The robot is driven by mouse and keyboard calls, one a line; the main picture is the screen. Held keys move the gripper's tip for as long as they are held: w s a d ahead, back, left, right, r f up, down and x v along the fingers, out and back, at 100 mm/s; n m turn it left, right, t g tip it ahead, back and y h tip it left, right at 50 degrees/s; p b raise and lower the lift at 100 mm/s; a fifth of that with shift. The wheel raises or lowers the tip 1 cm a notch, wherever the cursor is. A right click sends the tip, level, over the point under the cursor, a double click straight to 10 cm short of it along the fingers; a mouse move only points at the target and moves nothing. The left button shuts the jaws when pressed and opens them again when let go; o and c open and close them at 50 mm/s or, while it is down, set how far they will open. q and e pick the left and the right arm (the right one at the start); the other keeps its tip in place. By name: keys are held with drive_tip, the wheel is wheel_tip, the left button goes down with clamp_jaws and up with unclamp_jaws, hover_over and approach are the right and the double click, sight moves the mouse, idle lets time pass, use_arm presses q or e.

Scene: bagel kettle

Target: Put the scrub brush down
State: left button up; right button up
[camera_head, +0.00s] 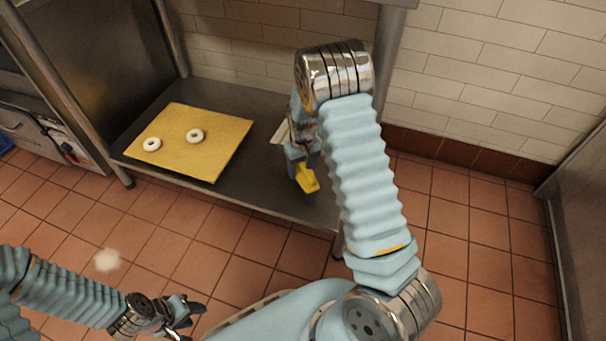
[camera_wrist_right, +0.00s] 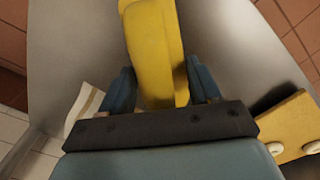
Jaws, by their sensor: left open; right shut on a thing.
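The scrub brush (camera_head: 308,179) is yellow and hangs from my right gripper (camera_head: 297,158) over the right part of the low metal shelf. In the right wrist view the yellow brush (camera_wrist_right: 155,50) sits between the two blue fingers of my right gripper (camera_wrist_right: 161,90), which is shut on it. I cannot tell whether the brush touches the shelf (camera_head: 265,185). My left gripper (camera_head: 190,312) is open and empty, low at the bottom left, above the tiled floor. My right arm hides part of the shelf's right end.
A yellow board (camera_head: 210,160) with two white bagels (camera_head: 195,136) lies on the shelf's left part. It also shows in the right wrist view (camera_wrist_right: 290,120). A pale cloth-like item (camera_wrist_right: 85,105) lies near the brush. Bare shelf shows between board and brush.

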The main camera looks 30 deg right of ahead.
drive_tip(key=f, duration=0.3)
drive_tip(key=shift+d+f+b, duration=0.2)
drive_tip(key=shift+f+b, duration=0.15)
drive_tip(key=shift+b, duration=0.05)
drive_tip(key=shift+r, duration=0.1)
drive_tip(key=o, duration=0.5)
drive_tip(key=shift+f, duration=0.2)
drive_tip(key=o, duration=0.4)
drive_tip(key=shift+o, duration=0.2)
drive_tip(key=shift+r, duration=0.1)
